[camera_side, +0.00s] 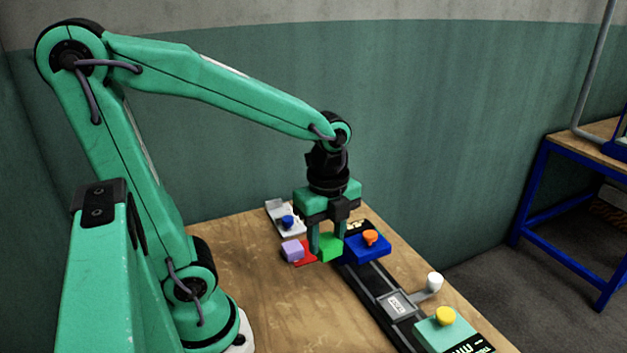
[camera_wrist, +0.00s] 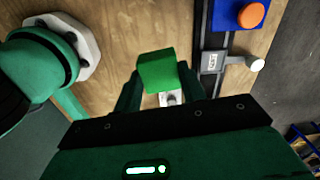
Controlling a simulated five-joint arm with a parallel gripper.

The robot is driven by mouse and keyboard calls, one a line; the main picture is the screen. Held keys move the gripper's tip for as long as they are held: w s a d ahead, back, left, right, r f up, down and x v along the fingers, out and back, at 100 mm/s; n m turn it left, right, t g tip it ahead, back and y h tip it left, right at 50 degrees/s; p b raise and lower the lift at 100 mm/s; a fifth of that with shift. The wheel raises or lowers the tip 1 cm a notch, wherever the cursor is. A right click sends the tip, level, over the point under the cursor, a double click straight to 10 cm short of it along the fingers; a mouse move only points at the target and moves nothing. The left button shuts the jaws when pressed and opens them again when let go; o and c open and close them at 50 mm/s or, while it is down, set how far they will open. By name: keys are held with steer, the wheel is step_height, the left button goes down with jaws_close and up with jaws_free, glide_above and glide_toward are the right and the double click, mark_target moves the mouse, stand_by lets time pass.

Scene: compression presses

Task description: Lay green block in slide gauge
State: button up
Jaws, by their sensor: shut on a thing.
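My gripper (camera_side: 326,236) points straight down over the table and is shut on the green block (camera_side: 330,248). In the wrist view the green block (camera_wrist: 157,72) sits between the two fingertips of my gripper (camera_wrist: 160,84). What looks like the slide gauge is a dark rail (camera_side: 372,286) with a grey display carriage (camera_side: 396,303) and a white knob (camera_side: 434,282). The held block is left of the rail's far end in the side view. In the wrist view the rail (camera_wrist: 206,85) runs to the right of the block. Whether the block touches anything below is unclear.
A purple block (camera_side: 292,250) and a red piece (camera_side: 306,258) lie close left of my gripper. A blue box with an orange knob (camera_side: 369,239) stands close right. A grey plate with a blue knob (camera_side: 287,222) is behind. A green box with a yellow knob (camera_side: 446,317) is at front right.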

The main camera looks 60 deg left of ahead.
steer(key=w+a+n, duration=0.3)
steer(key=a+n, duration=0.2)
steer(key=a, duration=0.5)
steer(key=w+a+n, duration=0.4)
steer(key=a+n, duration=0.1)
steer(key=a, duration=0.5)
steer(key=s+a+n, duration=0.4)
steer(key=a+n, duration=0.2)
steer(key=a, duration=0.9)
step_height(320, 180, down, 8)
steer(key=shift+s+a+n, duration=0.15)
steer(key=shift+a+n, duration=0.15)
steer(key=shift+f, duration=0.2)
steer(key=shift+f, duration=2.8)
steer(key=shift+f, duration=0.75)
